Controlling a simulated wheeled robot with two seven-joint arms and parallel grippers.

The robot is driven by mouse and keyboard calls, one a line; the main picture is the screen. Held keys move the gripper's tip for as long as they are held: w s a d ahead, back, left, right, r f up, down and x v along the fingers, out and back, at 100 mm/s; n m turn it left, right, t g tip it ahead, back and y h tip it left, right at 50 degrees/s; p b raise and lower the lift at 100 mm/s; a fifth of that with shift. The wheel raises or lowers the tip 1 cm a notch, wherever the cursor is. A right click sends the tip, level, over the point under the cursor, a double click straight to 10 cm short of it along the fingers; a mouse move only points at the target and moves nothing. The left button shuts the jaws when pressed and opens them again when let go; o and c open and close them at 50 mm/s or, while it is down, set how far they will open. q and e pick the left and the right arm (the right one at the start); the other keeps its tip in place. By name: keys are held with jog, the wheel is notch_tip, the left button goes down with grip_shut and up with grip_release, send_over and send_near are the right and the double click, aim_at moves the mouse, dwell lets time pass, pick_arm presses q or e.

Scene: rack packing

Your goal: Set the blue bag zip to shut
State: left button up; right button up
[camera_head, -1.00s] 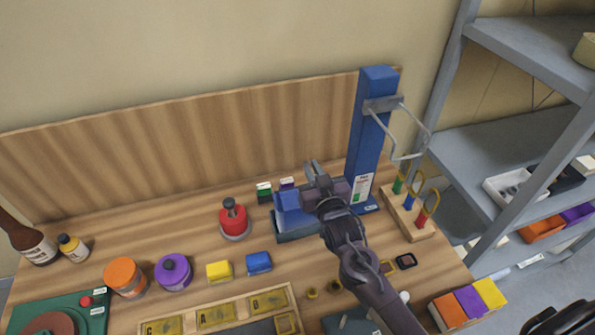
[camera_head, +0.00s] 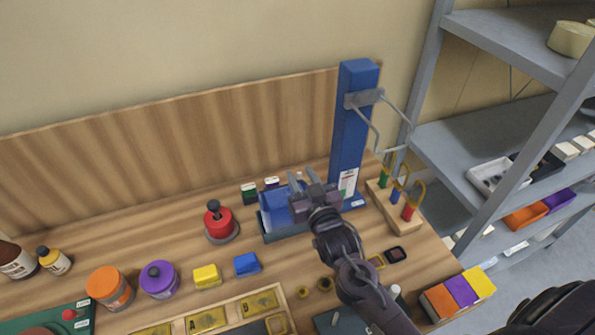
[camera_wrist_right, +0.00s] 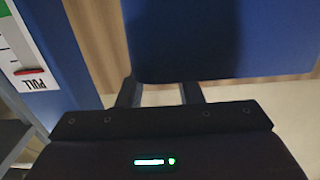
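The blue bag (camera_head: 276,208) stands upright in a dark blue tray on the bench, left of the blue post. It also fills the upper right of the right wrist view (camera_wrist_right: 225,38). Its zip cannot be made out in either view. My right gripper (camera_head: 303,181) is at the right side of the bag, near its top edge. Its two fingers are apart, and the right wrist view shows a gap between them (camera_wrist_right: 160,92). I cannot tell whether they touch the bag. My left gripper is not in view.
The blue post (camera_head: 352,130) with a wire frame stands close right of the gripper. A wooden block with colored loops (camera_head: 405,222) is farther right. A red knobbed item (camera_head: 220,222), small boxes and jars stand to the left. A grey shelf (camera_head: 475,140) is at the right.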

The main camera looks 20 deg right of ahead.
aim_at(300, 174)
jog(key=shift+s+b, duration=0.45)
jog(key=shift+s, duration=1.6)
